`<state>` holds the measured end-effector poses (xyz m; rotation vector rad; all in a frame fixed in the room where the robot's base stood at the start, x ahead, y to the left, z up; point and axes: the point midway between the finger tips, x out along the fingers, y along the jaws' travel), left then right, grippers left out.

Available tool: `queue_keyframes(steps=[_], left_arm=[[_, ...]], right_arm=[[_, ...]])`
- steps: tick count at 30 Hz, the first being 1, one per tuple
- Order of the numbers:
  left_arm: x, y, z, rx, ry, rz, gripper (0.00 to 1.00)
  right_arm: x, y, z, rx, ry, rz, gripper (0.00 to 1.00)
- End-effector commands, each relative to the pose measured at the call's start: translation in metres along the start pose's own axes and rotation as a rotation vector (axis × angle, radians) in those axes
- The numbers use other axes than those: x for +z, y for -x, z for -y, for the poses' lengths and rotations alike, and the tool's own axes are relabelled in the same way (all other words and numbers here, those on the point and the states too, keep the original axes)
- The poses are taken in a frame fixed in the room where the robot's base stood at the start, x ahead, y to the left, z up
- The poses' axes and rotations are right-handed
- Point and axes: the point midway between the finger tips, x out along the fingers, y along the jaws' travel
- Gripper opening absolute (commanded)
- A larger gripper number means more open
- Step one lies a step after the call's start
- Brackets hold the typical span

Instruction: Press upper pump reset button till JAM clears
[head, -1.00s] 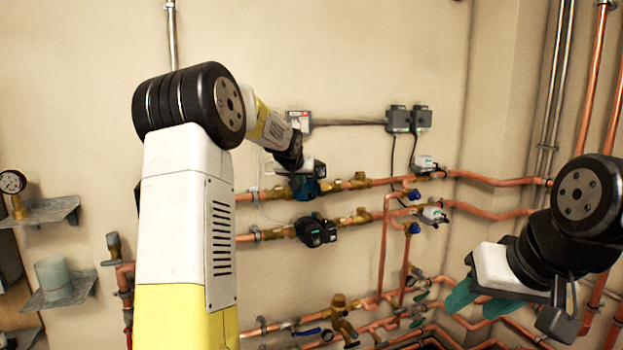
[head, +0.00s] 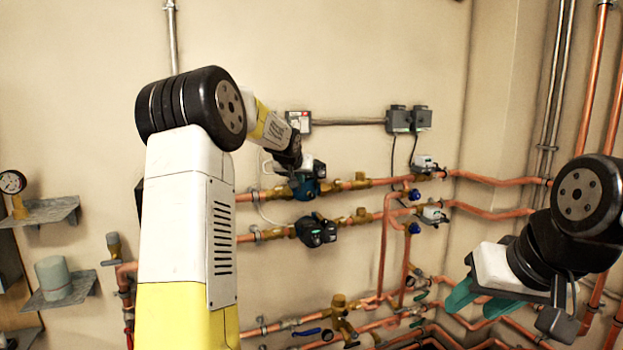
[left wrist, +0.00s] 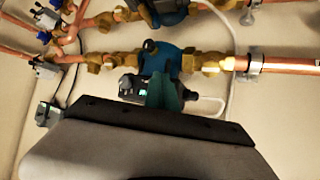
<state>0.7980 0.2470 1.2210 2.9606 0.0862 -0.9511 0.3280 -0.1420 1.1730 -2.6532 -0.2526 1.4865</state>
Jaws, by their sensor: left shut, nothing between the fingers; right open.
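The upper pump (head: 309,187), dark with a blue-teal body, sits on the upper copper line in the head view. In the left wrist view the same pump (left wrist: 161,60) appears inverted, with a small lit green display on its dark control face (left wrist: 130,86). My left gripper (head: 296,181) is shut and empty, its teal fingers (left wrist: 165,93) at the front of this face. The fingers cover part of the face; the reset button is not distinguishable, and I cannot tell contact or read the display. My right gripper (head: 477,302) is open and empty at the right, away from the pumps.
The lower pump (head: 316,231) sits just below on the second copper line. Grey wall boxes (head: 408,119) with cables are above right. Brass valves and more pipes (head: 340,312) lie below. Wall shelves (head: 60,290) stand at the left.

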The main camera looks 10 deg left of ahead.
Motion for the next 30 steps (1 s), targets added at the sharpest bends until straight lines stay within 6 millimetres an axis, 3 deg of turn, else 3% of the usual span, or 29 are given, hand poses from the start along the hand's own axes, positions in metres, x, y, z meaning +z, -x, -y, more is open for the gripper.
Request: queue_keyframes(steps=[30], left_arm=[[-0.0046,-0.0058,0.0044,0.0,0.0,-0.001,0.0]], right_arm=[[0.0,0.0,0.0,0.0,0.0,0.0,0.45]])
